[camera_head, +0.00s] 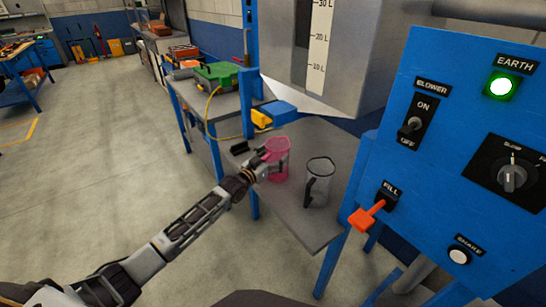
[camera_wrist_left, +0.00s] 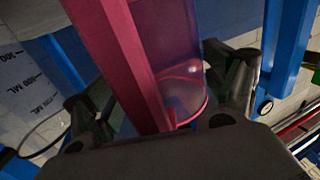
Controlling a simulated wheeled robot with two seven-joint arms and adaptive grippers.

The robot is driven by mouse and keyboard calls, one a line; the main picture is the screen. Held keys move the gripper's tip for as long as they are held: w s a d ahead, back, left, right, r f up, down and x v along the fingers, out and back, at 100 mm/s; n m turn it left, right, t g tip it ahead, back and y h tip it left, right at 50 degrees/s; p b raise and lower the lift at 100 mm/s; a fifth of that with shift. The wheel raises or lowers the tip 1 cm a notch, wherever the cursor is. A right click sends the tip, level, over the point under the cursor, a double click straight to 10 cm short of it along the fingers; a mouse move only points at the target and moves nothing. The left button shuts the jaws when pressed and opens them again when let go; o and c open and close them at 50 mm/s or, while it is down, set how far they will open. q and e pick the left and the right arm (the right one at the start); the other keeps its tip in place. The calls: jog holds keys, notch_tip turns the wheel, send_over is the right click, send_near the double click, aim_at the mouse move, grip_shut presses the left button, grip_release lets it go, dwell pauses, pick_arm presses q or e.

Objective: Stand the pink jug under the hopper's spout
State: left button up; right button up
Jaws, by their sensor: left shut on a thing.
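The pink jug (camera_head: 277,160) is upright at the grey table's left side, left of a clear jug. My left gripper (camera_head: 259,167) is shut on the pink jug's handle side. In the left wrist view, the jug's pink handle (camera_wrist_left: 118,55) and see-through body (camera_wrist_left: 178,62) stand between the fingers of the gripper (camera_wrist_left: 160,98). I cannot tell whether the jug's base touches the table. The grey hopper (camera_head: 376,50) with its litre scale hangs above and behind the table. Its spout outlet is not clearly visible. My right gripper is not in view.
The clear jug (camera_head: 320,185) with a dark handle stands on the grey table (camera_head: 312,226), close to the pink one. The blue control panel (camera_head: 440,170) with an orange fill lever (camera_head: 366,216) is at right. A green case (camera_head: 216,74) sits on the bench behind.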

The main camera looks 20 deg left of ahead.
pick_arm(q)
jog(key=o, duration=0.9)
jog(key=shift+f, duration=0.1)
jog(key=shift+o, duration=1.4)
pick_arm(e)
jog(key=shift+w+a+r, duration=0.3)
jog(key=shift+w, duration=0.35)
